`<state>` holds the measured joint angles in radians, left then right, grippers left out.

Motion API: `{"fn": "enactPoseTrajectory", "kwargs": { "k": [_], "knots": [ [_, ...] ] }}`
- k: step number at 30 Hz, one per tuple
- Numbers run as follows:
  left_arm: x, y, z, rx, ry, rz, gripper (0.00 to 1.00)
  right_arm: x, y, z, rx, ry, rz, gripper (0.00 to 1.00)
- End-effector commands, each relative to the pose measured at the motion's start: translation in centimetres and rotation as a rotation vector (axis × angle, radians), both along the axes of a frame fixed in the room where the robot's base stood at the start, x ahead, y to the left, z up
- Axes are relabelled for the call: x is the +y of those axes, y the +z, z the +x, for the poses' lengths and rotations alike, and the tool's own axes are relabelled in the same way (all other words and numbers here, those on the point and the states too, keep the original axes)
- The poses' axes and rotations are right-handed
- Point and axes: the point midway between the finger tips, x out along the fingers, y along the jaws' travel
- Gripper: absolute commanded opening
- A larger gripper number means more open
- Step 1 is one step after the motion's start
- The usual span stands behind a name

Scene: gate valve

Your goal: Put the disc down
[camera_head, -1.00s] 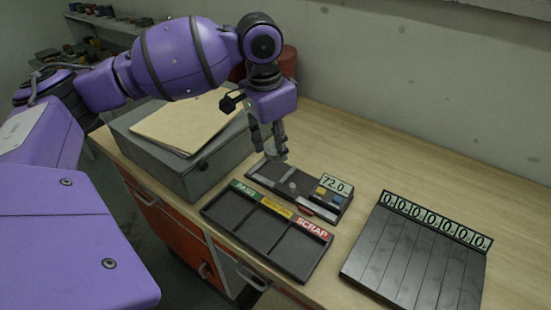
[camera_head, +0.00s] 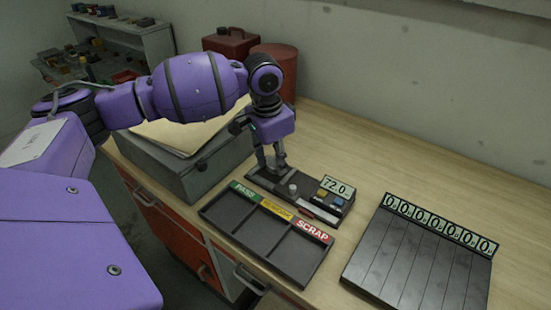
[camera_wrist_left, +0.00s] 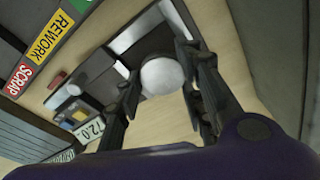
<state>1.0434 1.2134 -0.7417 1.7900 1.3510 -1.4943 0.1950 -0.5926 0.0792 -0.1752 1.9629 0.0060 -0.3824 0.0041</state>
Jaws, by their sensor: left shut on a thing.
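A pale, round disc (camera_wrist_left: 162,76) sits between the fingers of my left gripper (camera_wrist_left: 158,68) in the left wrist view. The gripper is shut on it. In the head view my left gripper (camera_head: 272,165) points down at the far left end of the measuring device (camera_head: 263,182), a dark flat base with a display reading 72.0. The fingers are very low over the base; I cannot tell whether the disc touches it. The sorting tray (camera_head: 205,211), labelled PASS, REWORK and SCRAP, lies in front with empty compartments. My right gripper is out of view.
A grey box (camera_head: 190,172) with a folder (camera_head: 165,137) on top stands close left of the gripper. A slatted dark panel (camera_head: 415,262) with number displays lies at the right. Red containers (camera_head: 273,62) stand behind. The back right of the bench is bare.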

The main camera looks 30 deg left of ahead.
Motion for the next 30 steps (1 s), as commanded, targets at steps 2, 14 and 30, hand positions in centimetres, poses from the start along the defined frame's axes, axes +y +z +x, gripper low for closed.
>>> {"fn": "enactPoseTrajectory", "kwargs": {
  "k": [2,14,30],
  "knots": [
    [0.0,-0.1,0.0,-0.001,0.000,-0.001,0.00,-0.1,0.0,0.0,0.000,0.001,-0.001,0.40],
    [0.0,-1.4,-0.1,0.002,0.000,0.000,0.00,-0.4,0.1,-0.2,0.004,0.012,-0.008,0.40],
    [0.1,-1.6,-0.3,0.010,0.001,0.003,0.55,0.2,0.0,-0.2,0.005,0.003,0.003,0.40]
  ]
}}
